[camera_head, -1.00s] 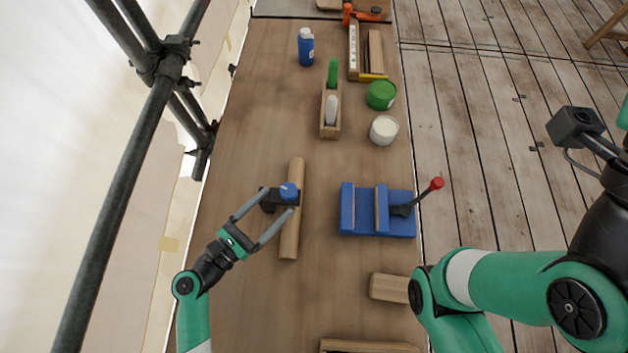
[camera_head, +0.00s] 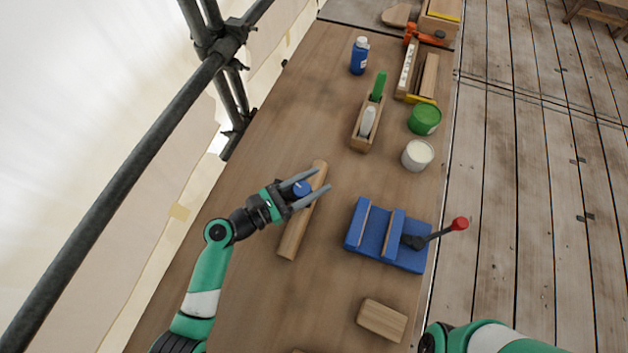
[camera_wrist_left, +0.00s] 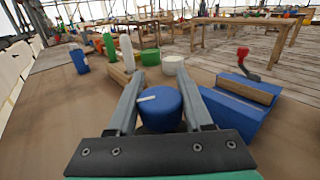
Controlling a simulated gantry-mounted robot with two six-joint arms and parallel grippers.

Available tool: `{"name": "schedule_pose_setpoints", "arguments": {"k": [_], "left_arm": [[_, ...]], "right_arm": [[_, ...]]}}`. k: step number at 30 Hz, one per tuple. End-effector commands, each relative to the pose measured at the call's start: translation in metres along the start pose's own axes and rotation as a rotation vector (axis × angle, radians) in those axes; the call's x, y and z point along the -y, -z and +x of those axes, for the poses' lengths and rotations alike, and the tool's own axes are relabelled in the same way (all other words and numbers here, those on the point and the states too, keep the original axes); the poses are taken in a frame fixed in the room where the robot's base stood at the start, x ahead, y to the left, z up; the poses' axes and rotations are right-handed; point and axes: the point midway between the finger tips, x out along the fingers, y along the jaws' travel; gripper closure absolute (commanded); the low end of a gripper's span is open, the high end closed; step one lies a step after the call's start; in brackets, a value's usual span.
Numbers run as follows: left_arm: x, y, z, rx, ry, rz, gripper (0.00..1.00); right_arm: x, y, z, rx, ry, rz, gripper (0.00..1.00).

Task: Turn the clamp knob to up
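The clamp knob is a round blue cap (camera_head: 302,188) over the pale wooden bar. The left wrist view shows it large (camera_wrist_left: 160,112), with a white mark on its top pointing to the left of the picture and slightly toward me. My left gripper (camera_head: 324,178) has one finger on each side of the knob, with the tips reaching past it. The fingers stand apart with little room beside the knob. I see no clear grip on it. The clamp body is mostly hidden by the fingers. My right gripper is out of view.
The wooden bar (camera_head: 291,236) lies under the clamp. A blue vise (camera_head: 368,229) with a red-tipped handle (camera_head: 459,223) is to the right. A wood block (camera_head: 382,319) is near the front. Farther back are a wooden holder (camera_head: 359,141), cans and a blue bottle (camera_head: 359,57).

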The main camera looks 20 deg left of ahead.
Motion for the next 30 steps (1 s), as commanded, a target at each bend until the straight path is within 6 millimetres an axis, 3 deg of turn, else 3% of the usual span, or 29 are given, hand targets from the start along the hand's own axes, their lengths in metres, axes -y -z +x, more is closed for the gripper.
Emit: {"name": "schedule_pose_setpoints", "arguments": {"k": [1,6,17,30], "left_arm": [[0.0,0.0,0.0,0.0,0.0,0.0,0.73],[0.0,0.0,0.0,0.0,0.0,0.0,1.0],[0.0,-0.002,0.001,0.0,-0.048,-0.002,1.0],[-0.007,-0.002,0.0,-0.003,-0.355,-0.001,1.0]], "right_arm": [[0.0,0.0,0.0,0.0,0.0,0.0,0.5],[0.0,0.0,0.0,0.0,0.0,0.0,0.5],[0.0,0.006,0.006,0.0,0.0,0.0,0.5],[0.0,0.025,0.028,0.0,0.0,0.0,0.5]]}}
